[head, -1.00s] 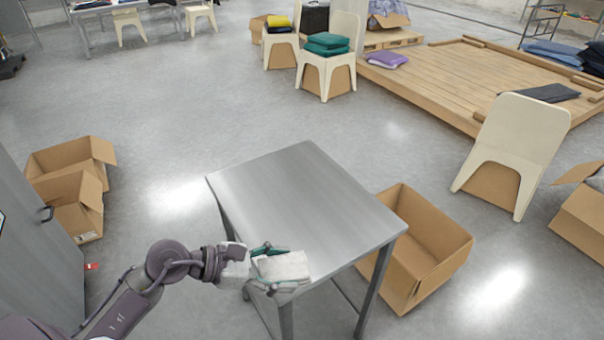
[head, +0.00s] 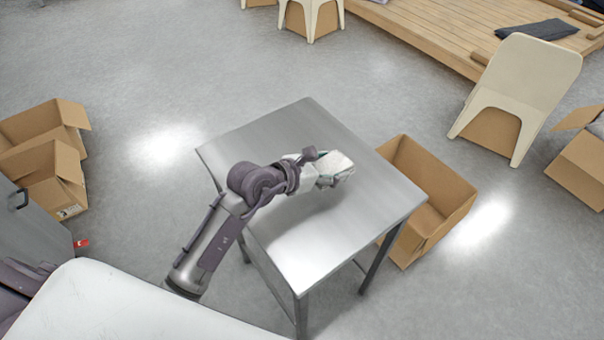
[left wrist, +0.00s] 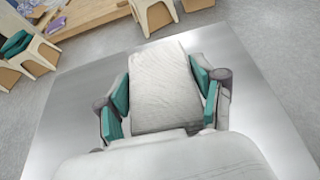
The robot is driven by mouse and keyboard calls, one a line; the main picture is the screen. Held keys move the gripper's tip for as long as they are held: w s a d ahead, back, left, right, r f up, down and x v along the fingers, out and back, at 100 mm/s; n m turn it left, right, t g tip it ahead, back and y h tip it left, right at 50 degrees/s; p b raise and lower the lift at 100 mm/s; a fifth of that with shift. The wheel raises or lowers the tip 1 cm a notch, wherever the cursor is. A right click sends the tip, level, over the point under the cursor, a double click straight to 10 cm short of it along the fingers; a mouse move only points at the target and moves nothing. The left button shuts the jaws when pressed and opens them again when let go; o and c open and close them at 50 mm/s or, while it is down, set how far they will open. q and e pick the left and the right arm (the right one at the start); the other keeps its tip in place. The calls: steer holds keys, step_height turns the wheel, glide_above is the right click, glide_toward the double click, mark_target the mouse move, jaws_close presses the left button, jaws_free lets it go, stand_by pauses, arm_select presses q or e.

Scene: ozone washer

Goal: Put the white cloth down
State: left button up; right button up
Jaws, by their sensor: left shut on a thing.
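The white cloth (head: 337,165) is a small folded block over the steel table (head: 290,235). My left gripper (head: 330,172) is shut on it, with the arm reaching in over the table from the front left. In the left wrist view the white cloth (left wrist: 164,85) sits between the two green-padded fingers of my left gripper (left wrist: 162,88), and steel tabletop shows around it. Whether the cloth touches the tabletop I cannot tell. My right gripper is not in view.
The tabletop is otherwise bare. An open cardboard box (head: 432,195) stands on the floor against the table's right side. More cardboard boxes (head: 45,150) are at the left. A cream chair (head: 520,90) and a wooden platform (head: 440,30) are at the back right.

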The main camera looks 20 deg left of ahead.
arm_select(q)
steer(key=a+f, duration=0.1)
steer(key=a, duration=0.1)
steer(key=w+a+f, duration=0.1)
steer(key=a+f, duration=0.2)
steer(key=a, duration=0.2)
steer(key=shift+w+f, duration=0.15)
steer(key=shift+w, duration=0.05)
steer(key=shift+a+f, duration=0.1)
steer(key=shift+f, duration=1.95)
steer(key=o, duration=1.1)
steer(key=shift+f, duration=0.1)
steer(key=shift+o, duration=0.2)
steer(key=shift+r, duration=0.2)
steer(key=v, duration=0.5)
steer(key=b+v, duration=0.1)
steer(key=v, duration=0.4)
steer(key=shift+s+a+f, duration=0.1)
steer(key=shift+s+a, duration=0.15)
steer(key=shift+s, duration=0.05)
steer(key=shift+s+a+r, duration=0.3)
steer(key=shift+s+r, duration=0.1)
steer(key=shift+s, duration=0.1)
